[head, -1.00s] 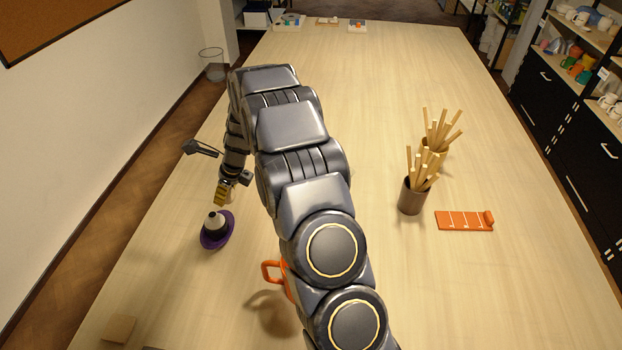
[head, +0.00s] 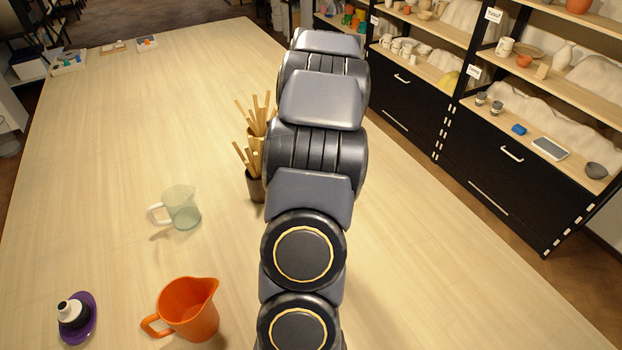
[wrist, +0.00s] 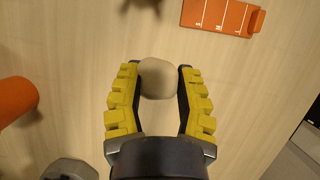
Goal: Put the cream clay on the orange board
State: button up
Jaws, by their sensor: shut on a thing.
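The cream clay (wrist: 158,79) is a rounded lump in the wrist view. My gripper (wrist: 160,84) has its yellow-padded fingers shut on it, one on each side. The orange board (wrist: 216,15) lies on the table at the top of the wrist view, with white marks and a raised end at right. The clay is apart from the board in that picture; its height over the table is hard to tell. In the head view, my arm hides the gripper, the clay and the board.
Pots of wooden sticks (head: 246,168) stand close beside the arm. The table right of it looks clear.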

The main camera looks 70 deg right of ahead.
jog(key=shift+m+h, duration=0.3)
jog(key=shift+m, duration=0.3)
jog(key=d+f, duration=0.2)
jog(key=d, duration=0.2)
jog(key=d+f, duration=0.3)
jog(key=d, duration=0.1)
jog(key=d+f, duration=0.3)
jog(key=d, duration=0.2)
jog(key=shift+s+f, duration=0.2)
jog(key=shift+s, duration=0.2)
jog(key=shift+w+d+f, duration=0.15)
jog(key=shift+d+f, duration=0.25)
jog(key=shift+f, duration=0.2)
notch_tip(320, 180, down, 3)
jog(key=shift+d+r, duration=0.15)
jog(key=shift+f, duration=0.3)
jog(key=shift+w+f, duration=0.1)
jog(key=shift+f, duration=0.05)
jog(key=o, duration=1)
